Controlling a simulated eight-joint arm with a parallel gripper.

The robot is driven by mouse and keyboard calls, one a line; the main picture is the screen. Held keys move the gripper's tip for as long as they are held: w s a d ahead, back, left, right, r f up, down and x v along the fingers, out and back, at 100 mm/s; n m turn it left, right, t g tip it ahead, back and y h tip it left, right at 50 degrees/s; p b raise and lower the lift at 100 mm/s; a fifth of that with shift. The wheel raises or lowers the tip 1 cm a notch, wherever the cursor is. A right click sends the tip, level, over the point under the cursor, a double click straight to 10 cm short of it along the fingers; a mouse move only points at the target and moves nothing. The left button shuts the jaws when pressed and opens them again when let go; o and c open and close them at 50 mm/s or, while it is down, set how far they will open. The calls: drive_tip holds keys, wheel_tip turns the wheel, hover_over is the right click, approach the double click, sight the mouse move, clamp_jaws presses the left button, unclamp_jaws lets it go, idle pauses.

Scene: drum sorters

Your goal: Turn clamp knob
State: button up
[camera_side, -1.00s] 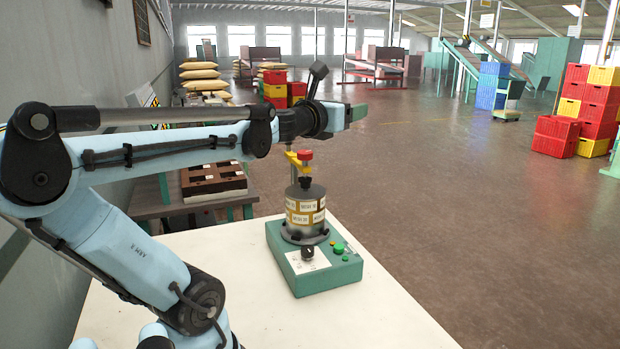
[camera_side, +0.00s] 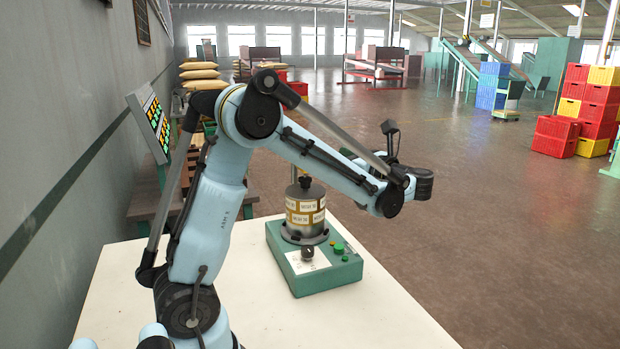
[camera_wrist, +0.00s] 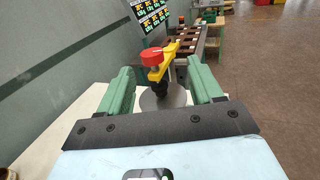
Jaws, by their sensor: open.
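In the side view the grey canister (camera_side: 305,212) with labelled bands stands on a green device (camera_side: 315,270). My arm crosses in front of the clamp and hides the knob; the fingers do not show there.
The green device has a green button (camera_side: 339,249) and a black dial (camera_side: 308,253). It stands on a white table (camera_side: 390,310) with bare room around it. A wall with a lit display panel (camera_side: 150,122) is at the left. Stacked crates (camera_side: 585,110) stand far right.

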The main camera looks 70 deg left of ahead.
drive_tip(key=shift+n+g, duration=0.3)
drive_tip(key=shift+g, duration=0.1)
drive_tip(key=x, duration=0.7)
drive_tip(key=s+f+x, duration=0.1)
drive_tip(key=x, duration=0.3)
drive_tip(key=shift+s+d+f, duration=0.1)
drive_tip(key=shift+d, duration=0.05)
